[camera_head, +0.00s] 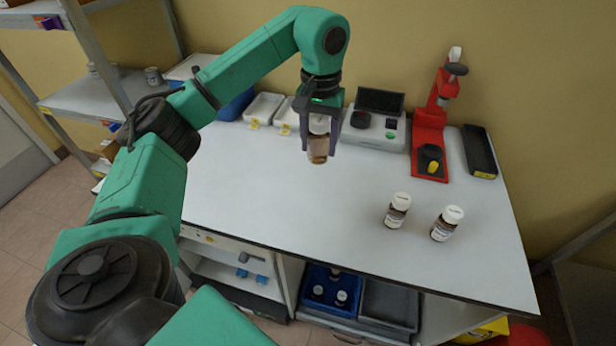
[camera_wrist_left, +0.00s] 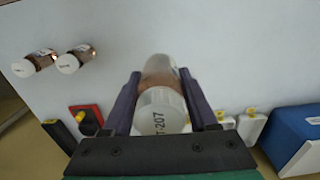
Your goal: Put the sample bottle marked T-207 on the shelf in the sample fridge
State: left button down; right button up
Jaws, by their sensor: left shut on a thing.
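The brown sample bottle (camera_head: 318,146) with a white cap is held upright above the bench by my left gripper (camera_head: 320,134). The wrist view shows its cap (camera_wrist_left: 160,112) marked T-207, between the two fingers of my left gripper (camera_wrist_left: 166,108), which is shut on it. A white compartment (camera_head: 215,270) under the bench's left front has an open front and holds small blue items; it looks like the sample fridge, but its label is not readable. My right gripper does not show.
Two similar bottles (camera_head: 397,211) and (camera_head: 446,223) stand on the right of the white bench (camera_head: 280,200). A red press (camera_head: 430,145), a grey instrument (camera_head: 375,127) and white trays line the back. A blue crate (camera_head: 318,291) sits below the bench. The bench's left front is clear.

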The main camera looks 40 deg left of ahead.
aim_at(317, 162)
pick_arm(q)
jog(key=shift+w+a+r, duration=0.2)
jog(key=shift+w+r, duration=0.05)
jog(key=shift+r, duration=0.25)
jog(key=shift+w+a+r, duration=0.15)
jog(key=shift+w+r, duration=0.05)
jog(key=shift+r, duration=0.3)
jog(key=shift+f+b, duration=0.15)
jog(key=shift+b, duration=0.15)
jog(key=f+b, duration=0.1)
jog(key=f, duration=0.1)
jog(key=f+b, duration=0.1)
jog(key=f, duration=0.2)
jog(key=s+f+b, duration=0.1)
jog(key=f, duration=0.1)
jog(key=shift+d+f, duration=0.2)
jog(key=shift+d, duration=0.05)
notch_tip(317, 162, down, 11)
jog(key=p, duration=0.2)
jog(key=shift+w+a+r+p, duration=0.1)
jog(key=shift+r+p, duration=0.05)
jog(key=shift+p, duration=0.2)
jog(key=shift+w+f, duration=0.15)
jog(key=shift+f, duration=0.25)
jog(key=shift+f, duration=0.15)
jog(key=shift+c, duration=0.9)
grip_release()
